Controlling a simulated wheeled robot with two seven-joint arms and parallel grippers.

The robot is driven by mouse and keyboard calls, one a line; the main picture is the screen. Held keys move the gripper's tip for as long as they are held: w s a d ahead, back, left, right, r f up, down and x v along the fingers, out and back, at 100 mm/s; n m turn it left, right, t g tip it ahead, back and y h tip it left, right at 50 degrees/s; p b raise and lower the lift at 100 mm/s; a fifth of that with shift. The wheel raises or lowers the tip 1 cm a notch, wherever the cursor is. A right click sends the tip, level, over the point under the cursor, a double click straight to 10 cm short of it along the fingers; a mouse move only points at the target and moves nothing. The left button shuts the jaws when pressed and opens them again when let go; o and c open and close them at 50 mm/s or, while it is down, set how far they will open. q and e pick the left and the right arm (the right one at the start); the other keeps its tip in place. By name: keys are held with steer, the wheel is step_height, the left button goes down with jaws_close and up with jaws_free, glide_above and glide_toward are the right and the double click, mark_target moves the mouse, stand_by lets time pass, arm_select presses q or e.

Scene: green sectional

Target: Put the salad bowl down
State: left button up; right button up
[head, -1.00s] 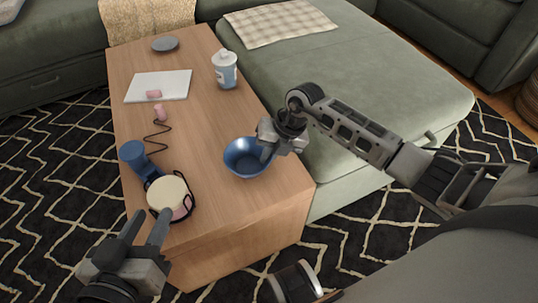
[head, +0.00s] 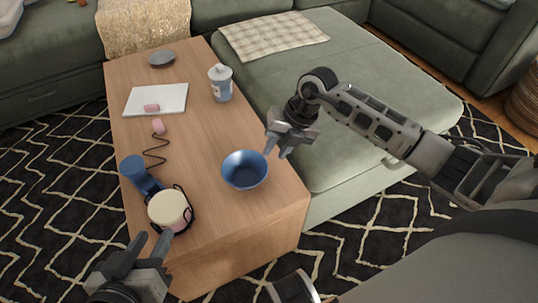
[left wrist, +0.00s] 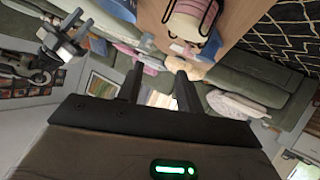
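The blue salad bowl (head: 244,171) stands upright on the wooden coffee table (head: 205,135), near its front right part. My right gripper (head: 281,153) is above and to the right of the bowl, apart from it, with its fingers spread and nothing between them. My left gripper (head: 152,245) is open and empty in front of the table's near left corner. It also shows in the left wrist view (left wrist: 157,80), with its two fingers apart.
On the table are a cream-topped container (head: 168,208), a blue object with a coiled cord (head: 133,168), a white board (head: 156,100), a lidded cup (head: 220,83) and a grey dish (head: 162,58). The green sectional (head: 340,85) borders the right side.

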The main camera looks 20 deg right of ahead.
steer(key=s+a+r+t+y, duration=0.1)
steer(key=s+a+r+y, duration=0.2)
steer(key=a+r+y, duration=0.3)
steer(key=s+a+r+y, duration=0.2)
steer(key=a+r+y, duration=0.15)
steer(key=a, duration=0.55)
step_height(320, 180, up, 8)
steer(key=a+f+m+t+y, duration=0.1)
steer(key=m+t+y, duration=0.2)
steer(key=m+t, duration=0.65)
steer(key=s+d+f+m+t+h, duration=0.1)
steer(key=d+f+m+t+h, duration=0.45)
steer(key=m+h, duration=0.85)
arm_select(q)
steer(key=shift+a+f+g+p, duration=0.2)
steer(key=shift+f+g+p, duration=0.2)
steer(key=shift+f, duration=0.1)
arm_select(e)
steer(key=s+a+f+m+g+y, duration=0.1)
steer(key=s+f+m+g+y, duration=0.2)
steer(key=s+f+m+g, duration=0.2)
step_height(320, 180, down, 3)
steer(key=shift+s+a+r+m+g, duration=0.15)
steer(key=shift+s+a+m+g, duration=0.15)
steer(key=shift+s+g, duration=0.7)
